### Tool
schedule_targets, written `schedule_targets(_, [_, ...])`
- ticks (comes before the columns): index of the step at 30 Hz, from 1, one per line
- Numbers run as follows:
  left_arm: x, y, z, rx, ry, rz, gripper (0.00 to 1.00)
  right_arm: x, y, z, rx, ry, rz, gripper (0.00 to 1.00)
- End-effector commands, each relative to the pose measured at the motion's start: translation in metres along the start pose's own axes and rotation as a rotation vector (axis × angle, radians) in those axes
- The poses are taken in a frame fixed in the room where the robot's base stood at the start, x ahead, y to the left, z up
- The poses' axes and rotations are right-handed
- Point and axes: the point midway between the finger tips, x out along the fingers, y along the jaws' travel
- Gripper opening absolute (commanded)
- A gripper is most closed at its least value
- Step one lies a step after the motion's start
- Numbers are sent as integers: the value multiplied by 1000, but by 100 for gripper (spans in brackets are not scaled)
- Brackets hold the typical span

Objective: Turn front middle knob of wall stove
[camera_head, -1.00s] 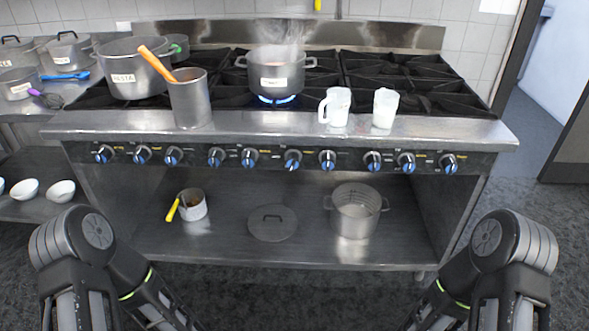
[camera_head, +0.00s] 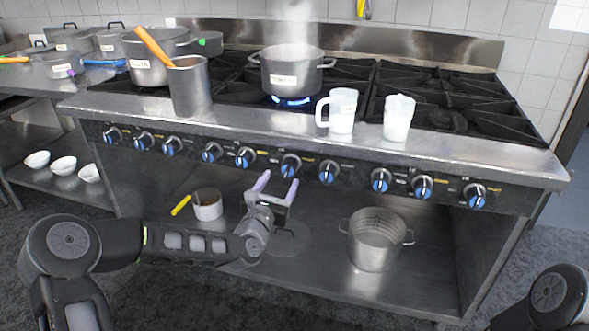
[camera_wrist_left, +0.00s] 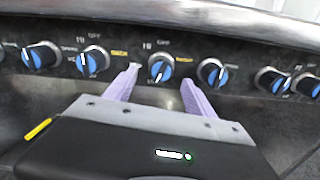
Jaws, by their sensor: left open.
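The stove's front panel carries a row of blue-and-silver knobs. The middle knob (camera_head: 290,165) lies below the lit burner, and its pointer is turned downward, unlike its neighbours'. My left gripper (camera_head: 277,182) is open, its two pale purple fingers pointing up toward this knob from slightly below and in front. In the left wrist view the knob (camera_wrist_left: 161,68) shows between the two fingertips of the gripper (camera_wrist_left: 160,76). The fingers look apart from the knob, but the remaining depth gap is hard to judge. My right gripper is not in view.
A steaming pot (camera_head: 292,72) stands over a blue flame. A metal utensil holder (camera_head: 190,92) and two white jugs (camera_head: 342,112) (camera_head: 398,118) stand along the front ledge. A small pan (camera_head: 207,206) and a strainer pot (camera_head: 375,245) sit on the lower shelf.

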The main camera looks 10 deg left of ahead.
Motion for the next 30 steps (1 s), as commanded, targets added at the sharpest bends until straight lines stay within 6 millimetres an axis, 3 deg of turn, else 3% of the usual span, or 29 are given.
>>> schedule_targets(14, [3,-2,-2,-35,3,-3,63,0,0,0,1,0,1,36])
schedule_targets(30, [72,-2,-2,-34,4,-3,63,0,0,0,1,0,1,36])
